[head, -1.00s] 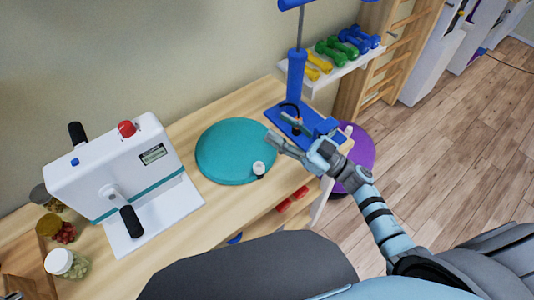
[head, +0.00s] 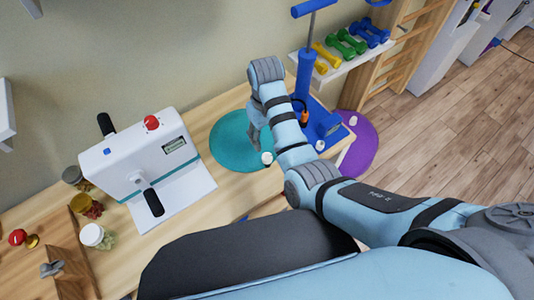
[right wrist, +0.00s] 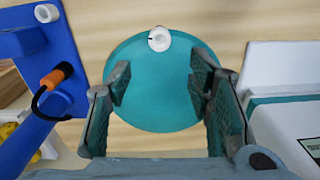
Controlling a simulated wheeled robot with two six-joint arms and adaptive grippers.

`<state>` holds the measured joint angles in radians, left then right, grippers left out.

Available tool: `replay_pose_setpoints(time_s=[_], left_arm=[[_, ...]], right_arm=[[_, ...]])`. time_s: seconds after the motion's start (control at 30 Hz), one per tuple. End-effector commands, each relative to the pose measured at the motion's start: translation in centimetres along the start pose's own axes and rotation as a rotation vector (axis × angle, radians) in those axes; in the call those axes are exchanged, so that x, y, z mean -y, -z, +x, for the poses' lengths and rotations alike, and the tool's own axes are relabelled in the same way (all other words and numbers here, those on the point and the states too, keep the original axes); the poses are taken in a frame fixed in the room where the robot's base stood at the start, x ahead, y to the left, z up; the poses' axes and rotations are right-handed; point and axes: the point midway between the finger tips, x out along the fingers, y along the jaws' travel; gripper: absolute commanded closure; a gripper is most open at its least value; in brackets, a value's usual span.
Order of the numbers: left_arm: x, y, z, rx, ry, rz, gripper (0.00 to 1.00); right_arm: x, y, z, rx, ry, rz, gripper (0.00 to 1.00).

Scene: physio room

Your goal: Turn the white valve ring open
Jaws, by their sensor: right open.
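A round teal cushion (head: 228,150) lies on the wooden table and shows whole from above in the right wrist view (right wrist: 150,100). The white valve ring (head: 267,158) sits at its rim; in the right wrist view the ring (right wrist: 159,39) is near the top edge of the cushion, with a small dark mark. My right gripper (head: 256,124) hangs over the cushion, pointing down. In the right wrist view its fingers (right wrist: 160,82) are spread apart with nothing between them, and the ring lies beyond the fingertips, untouched. My left gripper is out of view.
A blue pump (head: 305,75) with an orange-tipped hose (right wrist: 54,77) stands right of the cushion; its base bears another white ring (right wrist: 46,13). A white crank machine (head: 140,165) stands left.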

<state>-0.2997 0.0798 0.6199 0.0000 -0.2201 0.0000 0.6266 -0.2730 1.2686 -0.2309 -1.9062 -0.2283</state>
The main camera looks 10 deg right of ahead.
Motion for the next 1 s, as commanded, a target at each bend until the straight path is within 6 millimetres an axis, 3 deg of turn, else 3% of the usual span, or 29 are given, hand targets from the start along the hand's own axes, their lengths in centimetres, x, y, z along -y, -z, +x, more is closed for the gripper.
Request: replay_pose_setpoints(time_s=[0.1, 0.3, 0.5, 0.73, 1.0], left_arm=[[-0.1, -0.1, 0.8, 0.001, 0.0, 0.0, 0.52], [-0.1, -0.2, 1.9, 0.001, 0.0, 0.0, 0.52], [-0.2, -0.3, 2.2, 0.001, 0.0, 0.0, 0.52], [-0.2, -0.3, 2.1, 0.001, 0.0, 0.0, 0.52], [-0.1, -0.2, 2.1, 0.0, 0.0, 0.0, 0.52]], right_arm=[[-0.1, -0.1, 4.0, 0.005, -0.001, 0.002, 0.53], [-0.1, -0.1, 8.9, 0.001, -0.001, 0.003, 0.53], [-0.1, 0.0, 10.3, -0.001, -0.002, 0.004, 0.53], [-0.1, 0.0, 10.2, -0.001, -0.002, 0.004, 0.53], [-0.1, 0.0, 10.2, -0.001, -0.002, 0.005, 0.94]])
